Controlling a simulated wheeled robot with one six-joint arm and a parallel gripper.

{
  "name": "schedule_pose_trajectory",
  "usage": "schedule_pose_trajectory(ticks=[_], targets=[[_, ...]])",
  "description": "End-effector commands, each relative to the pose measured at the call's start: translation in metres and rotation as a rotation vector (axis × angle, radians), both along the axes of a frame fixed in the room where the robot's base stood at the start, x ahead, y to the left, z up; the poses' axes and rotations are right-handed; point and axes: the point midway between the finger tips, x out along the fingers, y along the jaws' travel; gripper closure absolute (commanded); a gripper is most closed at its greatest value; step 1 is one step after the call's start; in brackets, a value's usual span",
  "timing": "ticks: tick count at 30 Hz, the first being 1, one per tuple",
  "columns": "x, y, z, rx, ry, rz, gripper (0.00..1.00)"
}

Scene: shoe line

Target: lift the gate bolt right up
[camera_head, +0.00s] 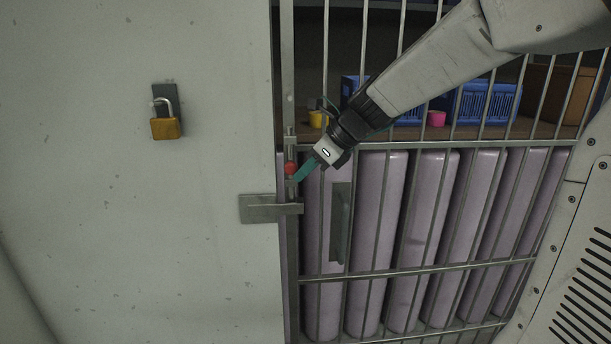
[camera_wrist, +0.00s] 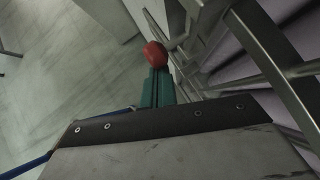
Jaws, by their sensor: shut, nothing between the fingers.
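The gate bolt is a grey vertical rod (camera_head: 290,142) on the gate's left edge, with a red knob (camera_head: 290,168) partway up. A latch plate (camera_head: 262,208) on the wall reaches across to the gate just below the knob. My gripper (camera_head: 298,174) has teal fingers, which are shut with nothing between them. The fingertips are right beside the red knob, at its lower right. In the wrist view the red knob (camera_wrist: 155,54) shows just beyond the tips of the shut fingers (camera_wrist: 157,84). I cannot tell whether they touch it.
The barred gate (camera_head: 420,144) has a vertical handle (camera_head: 341,222) right of the bolt. Behind the bars are mauve padded columns (camera_head: 375,225) and a shelf with blue crates (camera_head: 487,101). An open padlock (camera_head: 164,126) hangs on the pale wall at left.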

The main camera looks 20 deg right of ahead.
Motion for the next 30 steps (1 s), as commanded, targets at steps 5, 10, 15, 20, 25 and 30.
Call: schedule_pose_trajectory(ticks=[5,10,15,20,25,30], targets=[[0.0,0.0,0.034,-0.001,-0.006,0.0,1.0],[0.0,0.0,0.042,0.0,-0.002,0.0,1.0],[0.0,0.0,0.042,0.0,-0.002,0.0,1.0],[-0.001,-0.001,0.04,0.0,-0.002,0.0,1.0],[-0.005,-0.006,0.022,0.001,0.001,0.0,1.0],[-0.017,-0.021,0.023,-0.002,-0.007,0.004,1.0]])
